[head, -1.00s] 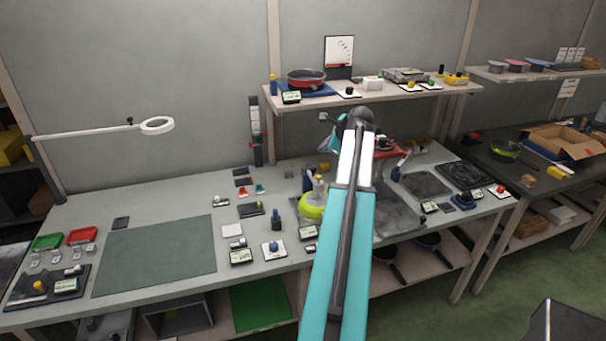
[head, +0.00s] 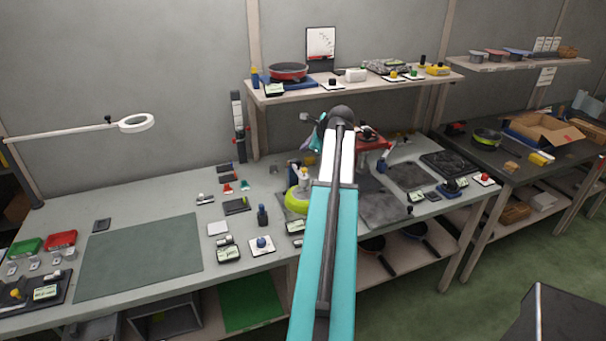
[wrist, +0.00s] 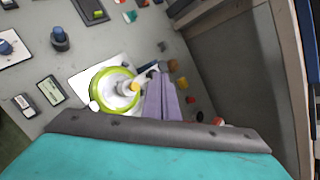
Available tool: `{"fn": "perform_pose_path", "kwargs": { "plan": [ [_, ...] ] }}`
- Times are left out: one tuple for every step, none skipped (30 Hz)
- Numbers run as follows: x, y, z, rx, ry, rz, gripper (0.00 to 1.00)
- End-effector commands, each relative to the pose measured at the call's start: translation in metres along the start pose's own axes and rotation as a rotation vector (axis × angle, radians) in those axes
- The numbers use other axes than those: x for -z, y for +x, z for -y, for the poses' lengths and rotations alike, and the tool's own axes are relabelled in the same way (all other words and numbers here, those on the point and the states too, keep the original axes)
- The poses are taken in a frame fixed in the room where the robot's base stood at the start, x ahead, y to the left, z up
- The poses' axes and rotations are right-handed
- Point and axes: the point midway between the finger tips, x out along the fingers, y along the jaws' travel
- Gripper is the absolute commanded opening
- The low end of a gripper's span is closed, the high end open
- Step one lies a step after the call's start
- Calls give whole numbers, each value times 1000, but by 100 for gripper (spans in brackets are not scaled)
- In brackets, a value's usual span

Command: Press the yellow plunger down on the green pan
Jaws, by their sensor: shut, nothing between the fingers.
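The green pan (head: 295,203) stands on the workbench, just left of my arm in the head view. From above in the wrist view, the green pan (wrist: 92,90) shows a lime rim around a pale inside. The yellow plunger (wrist: 134,86) is a small yellow tip on a pale fitting over the pan's right part. My gripper (wrist: 160,77) is shut and empty, its purple fingers together just right of the plunger and apart from it in the picture. The height gap is hard to tell. In the head view my arm hides the fingers.
A red fixture (head: 371,143) stands right of the pan, partly behind my arm. A dark blue bottle-like item (head: 262,215) and a blue-knobbed plate (head: 261,244) stand left of it. A shelf (head: 350,88) runs above the bench. The green mat (head: 140,255) is clear.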

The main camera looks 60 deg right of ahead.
Motion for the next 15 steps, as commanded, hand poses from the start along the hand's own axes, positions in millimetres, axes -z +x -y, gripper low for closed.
{"fn": "perform_pose_path", "kwargs": {
  "plan": [
    [5,7,-5,0,0,0,0],
    [6,9,-6,0,0,0,0],
    [8,11,-8,0,0,0,0],
    [9,13,-10,0,0,0,0],
    [11,15,-11,0,0,0,0],
    [13,18,-14,0,0,0,0],
    [14,20,-15,0,0,0,0],
    [16,22,-16,0,0,0,0],
    [17,25,-18,0,0,0,0],
    [18,26,-19,0,0,0,0],
    [19,28,-20,-1,0,0,0],
    [21,30,-22,-1,-1,1,0],
    [22,32,-23,-1,-1,1,0],
    [23,33,-24,-1,-1,1,0],
    [24,35,-26,-1,-1,1,0]
  ]
}}
